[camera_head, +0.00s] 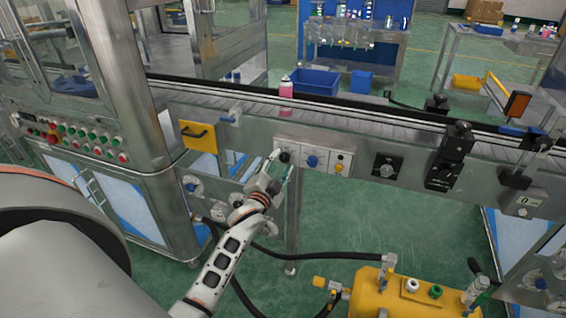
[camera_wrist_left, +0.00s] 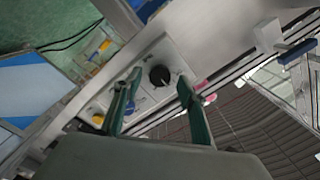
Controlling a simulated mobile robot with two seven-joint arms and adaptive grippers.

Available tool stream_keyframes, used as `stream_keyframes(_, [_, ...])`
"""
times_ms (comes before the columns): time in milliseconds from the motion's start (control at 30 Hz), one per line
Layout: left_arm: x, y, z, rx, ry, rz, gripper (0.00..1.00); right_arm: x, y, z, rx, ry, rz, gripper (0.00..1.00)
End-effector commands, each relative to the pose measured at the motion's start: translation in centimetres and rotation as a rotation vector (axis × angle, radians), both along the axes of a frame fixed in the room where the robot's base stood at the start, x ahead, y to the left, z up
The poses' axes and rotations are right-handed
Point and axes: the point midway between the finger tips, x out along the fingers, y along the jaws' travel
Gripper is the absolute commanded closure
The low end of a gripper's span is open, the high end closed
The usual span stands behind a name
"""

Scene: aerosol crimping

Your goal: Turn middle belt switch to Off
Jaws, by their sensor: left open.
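A light switch plate (camera_head: 299,163) is mounted on the front of the metal conveyor. It carries a black rotary knob (camera_head: 285,156), a blue knob (camera_head: 312,161) and a small yellow button (camera_head: 339,168). My left gripper (camera_head: 281,165) is at the black knob's end of the plate, with its fingers apart and nothing held. In the left wrist view, the black knob (camera_wrist_left: 159,75) shows between the two green fingertips (camera_wrist_left: 159,82); contact cannot be told. The blue knob is partly hidden behind one finger there. My right gripper is not in view.
A separate plate with a black dial (camera_head: 386,167) sits farther right on the conveyor front. A pink bottle (camera_head: 286,88) stands on the belt. A yellow handled panel (camera_head: 198,136) is left of the gripper. A yellow machine (camera_head: 400,298) stands below right.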

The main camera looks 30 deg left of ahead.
Motion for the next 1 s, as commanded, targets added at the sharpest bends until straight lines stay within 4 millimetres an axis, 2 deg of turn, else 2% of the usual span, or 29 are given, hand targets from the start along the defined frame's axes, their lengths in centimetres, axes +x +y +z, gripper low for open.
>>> stream_keyframes(133, [1.11,0.30,0.01,0.000,0.000,0.000,0.59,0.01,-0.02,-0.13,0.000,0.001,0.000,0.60])
stream_keyframes(433, [1.32,0.36,-0.02,0.001,0.001,0.001,0.59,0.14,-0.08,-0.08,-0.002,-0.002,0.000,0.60])
stream_keyframes(467, [1.32,0.36,-0.02,0.001,0.001,0.001,0.64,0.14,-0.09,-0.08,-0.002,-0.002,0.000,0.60])
stream_keyframes(500, [1.32,0.36,-0.01,0.001,0.001,0.001,0.75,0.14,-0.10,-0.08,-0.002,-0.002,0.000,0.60])
stream_keyframes(600, [1.32,0.35,-0.01,0.001,0.000,0.000,0.97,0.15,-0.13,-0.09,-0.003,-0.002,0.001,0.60])
stream_keyframes(1000, [1.33,0.32,0.15,-0.046,-0.011,0.000,0.97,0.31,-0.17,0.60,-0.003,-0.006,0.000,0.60])
